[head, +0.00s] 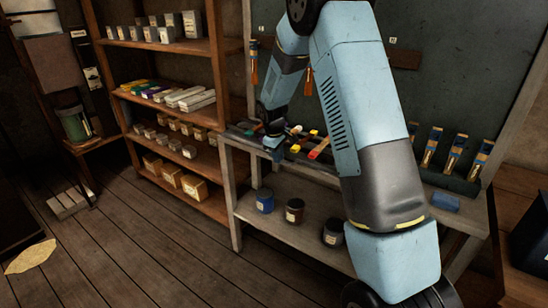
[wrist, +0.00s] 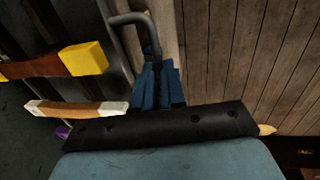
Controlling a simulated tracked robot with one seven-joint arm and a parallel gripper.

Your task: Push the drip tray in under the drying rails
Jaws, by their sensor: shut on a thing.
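My gripper (wrist: 158,88) shows in the wrist view with its blue fingers shut on a bent dark-grey handle (wrist: 143,18). The handle curves to the edge of a dark ribbed surface (wrist: 112,45), which looks like the drip tray; most of it is out of view. In the head view my gripper (head: 273,150) is at the left front edge of the workbench. Tools with yellow ends and wooden handles lie across dark rails there; a yellow-ended tool (wrist: 83,58) and a white-ended handle (wrist: 80,108) are left of my fingers in the wrist view. How far the tray sits under the rails is hidden.
A wooden shelf unit (head: 213,98) with boxes stands left of the workbench (head: 310,170). Several jars stand on its lower shelf, including a blue one (head: 265,200). Brushes (head: 432,147) stand at the bench's right. The plank floor (head: 120,240) in front is mostly clear.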

